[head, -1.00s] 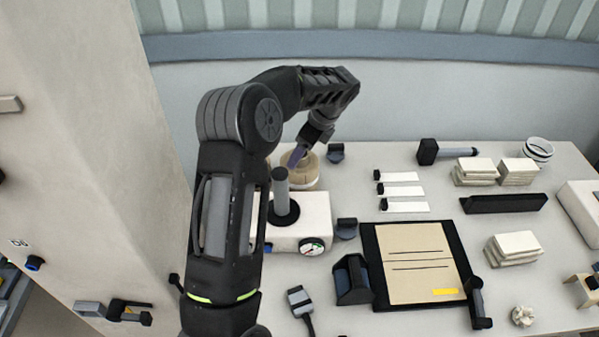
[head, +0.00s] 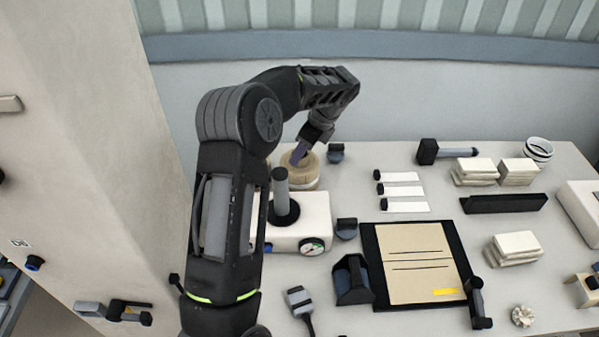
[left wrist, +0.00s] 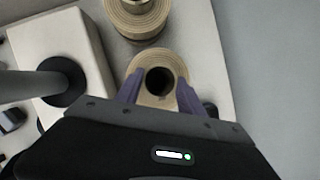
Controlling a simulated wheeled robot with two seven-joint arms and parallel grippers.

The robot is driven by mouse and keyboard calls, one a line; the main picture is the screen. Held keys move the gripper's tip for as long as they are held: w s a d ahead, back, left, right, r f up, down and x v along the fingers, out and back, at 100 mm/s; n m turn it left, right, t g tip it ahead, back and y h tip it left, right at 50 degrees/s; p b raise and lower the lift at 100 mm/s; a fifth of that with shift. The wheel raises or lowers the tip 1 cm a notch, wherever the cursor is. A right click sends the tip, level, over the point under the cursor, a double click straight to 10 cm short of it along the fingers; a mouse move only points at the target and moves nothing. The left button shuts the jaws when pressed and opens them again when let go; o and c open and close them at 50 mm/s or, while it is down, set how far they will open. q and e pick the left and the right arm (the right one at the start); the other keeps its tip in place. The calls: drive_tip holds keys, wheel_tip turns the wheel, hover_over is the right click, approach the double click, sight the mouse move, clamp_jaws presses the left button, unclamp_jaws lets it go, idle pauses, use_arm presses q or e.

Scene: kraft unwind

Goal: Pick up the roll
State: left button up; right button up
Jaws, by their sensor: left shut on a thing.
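A tan kraft roll (head: 311,170) with a dark open core stands behind the white machine in the head view. My left gripper (head: 299,158) reaches it from above. In the left wrist view the roll (left wrist: 158,71) sits between the two purple fingers of the left gripper (left wrist: 158,92), which are shut on its sides. A second tan roll (left wrist: 138,22) is beyond it in the wrist view; in the head view my arm hides most of that area. I cannot tell whether the held roll is clear of the table. My right gripper is not in view.
The white machine (head: 312,215) with a grey upright post (head: 281,185) is close in front of the roll. White strips (head: 400,190), a clipboard (head: 415,262) and paper stacks (head: 515,247) lie to the right. A wall (head: 420,100) runs behind the table.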

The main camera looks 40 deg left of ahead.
use_arm(q)
drive_tip(key=shift+c, duration=0.8)
wheel_tip(320, 180, up, 10)
idle(0.5)
